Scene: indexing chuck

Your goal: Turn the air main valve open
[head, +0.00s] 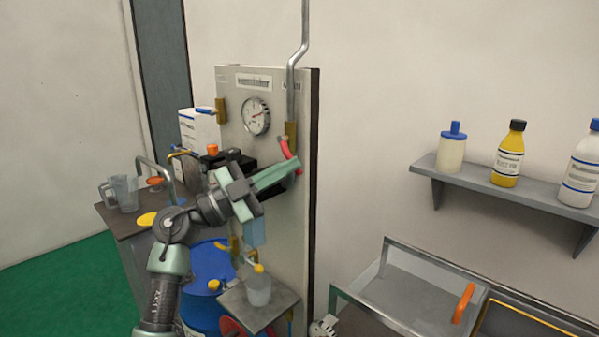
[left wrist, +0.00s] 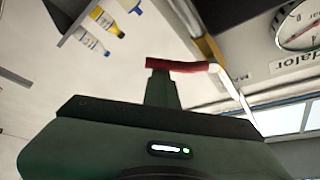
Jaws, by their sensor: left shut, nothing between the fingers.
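The air main valve has a brass body (head: 290,133) on the grey pipe at the panel's upper right. Its red lever (head: 287,149) slants down and right, its lower part partly hidden behind my left gripper. In the left wrist view the red lever (left wrist: 185,66) lies across the tip of my shut fingers, beside the brass body (left wrist: 207,46). My left gripper (head: 297,166) is shut and empty, its fingertips at the lever's lower part. They look to be touching or very close; I cannot tell which. My right gripper is not clearly seen.
Below are a small shelf with a cup (head: 258,290) and a blue drum (head: 205,270). A bottle shelf (head: 500,184) and metal-framed trough (head: 410,265) stand right.

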